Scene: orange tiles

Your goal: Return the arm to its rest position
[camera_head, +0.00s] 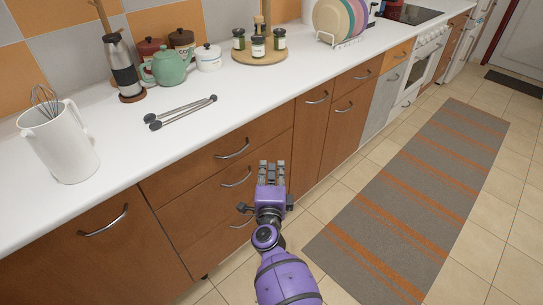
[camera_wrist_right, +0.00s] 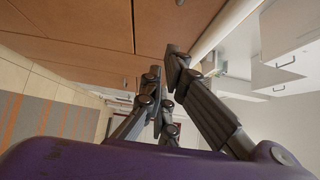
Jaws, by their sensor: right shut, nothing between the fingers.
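My right arm is purple and comes in from the bottom of the head view. Its gripper (camera_head: 271,168) is in front of the wooden drawer fronts, below the level of the countertop. The right gripper is shut with nothing in it. In the right wrist view, its dark fingers (camera_wrist_right: 165,75) stand close together beside the brown cabinet fronts. My left gripper does not show in either view.
The white countertop (camera_head: 200,140) carries tongs (camera_head: 182,112), a white pitcher (camera_head: 60,142) with a whisk, a green teapot (camera_head: 168,66) and jars on a round board (camera_head: 259,56). Brown drawers (camera_head: 230,160) stand close to the gripper. A striped rug (camera_head: 415,190) lies on the tiled floor at right.

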